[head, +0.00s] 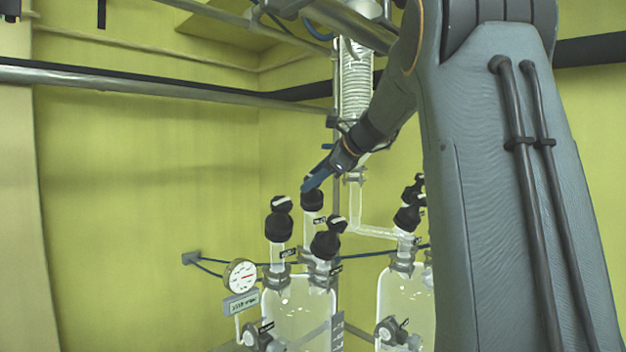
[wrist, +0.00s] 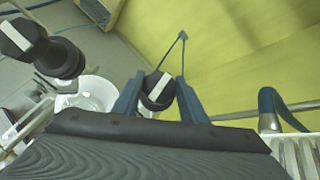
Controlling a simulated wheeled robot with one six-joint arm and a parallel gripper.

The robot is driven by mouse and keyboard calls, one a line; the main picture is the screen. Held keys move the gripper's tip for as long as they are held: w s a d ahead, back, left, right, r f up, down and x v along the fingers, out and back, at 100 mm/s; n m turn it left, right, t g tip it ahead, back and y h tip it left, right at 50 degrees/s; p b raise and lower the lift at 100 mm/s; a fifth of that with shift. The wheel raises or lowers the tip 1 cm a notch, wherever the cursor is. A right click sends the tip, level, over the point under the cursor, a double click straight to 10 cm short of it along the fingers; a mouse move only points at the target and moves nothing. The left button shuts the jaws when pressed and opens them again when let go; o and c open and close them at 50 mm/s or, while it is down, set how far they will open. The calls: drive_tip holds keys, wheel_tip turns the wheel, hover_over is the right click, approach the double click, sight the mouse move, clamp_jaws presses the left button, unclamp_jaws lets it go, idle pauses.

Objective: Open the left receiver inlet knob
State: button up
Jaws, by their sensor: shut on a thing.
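The left receiver (head: 300,310) is a clear glass vessel with several black-capped necks on top. My gripper (head: 314,183) comes in from the upper right and is shut on the rear black knob (head: 312,198) of this receiver. In the wrist view, my gripper (wrist: 159,84) has its two blue fingers on either side of this black knob (wrist: 158,98), which carries a white stripe. The stripe runs slightly tilted, nearly along the fingers. The label by the knob is too small to read.
Two other black knobs, front left (head: 280,218) and front right (head: 328,242), stand close by on the left receiver. A pressure gauge (head: 241,275) is at its left. A second receiver (head: 405,300) stands to the right, under a coiled glass condenser (head: 356,85). A metal rail (head: 150,82) crosses behind.

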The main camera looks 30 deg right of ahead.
drive_tip(key=shift+r+n, duration=0.15)
drive_tip(key=shift+n, duration=0.15)
idle(0.4)
drive_tip(key=o, duration=1.1)
drive_tip(key=shift+c, duration=0.2)
drive_tip(key=s+d+r+b, duration=0.1)
drive_tip(key=s+d+b, duration=0.2)
drive_tip(key=s, duration=0.4)
drive_tip(key=s+d+r+b, duration=0.1)
drive_tip(key=s+d+b, duration=0.2)
drive_tip(key=s, duration=0.4)
drive_tip(key=shift+s+d+r+b, duration=0.3)
drive_tip(key=shift+s+r+b, duration=0.05)
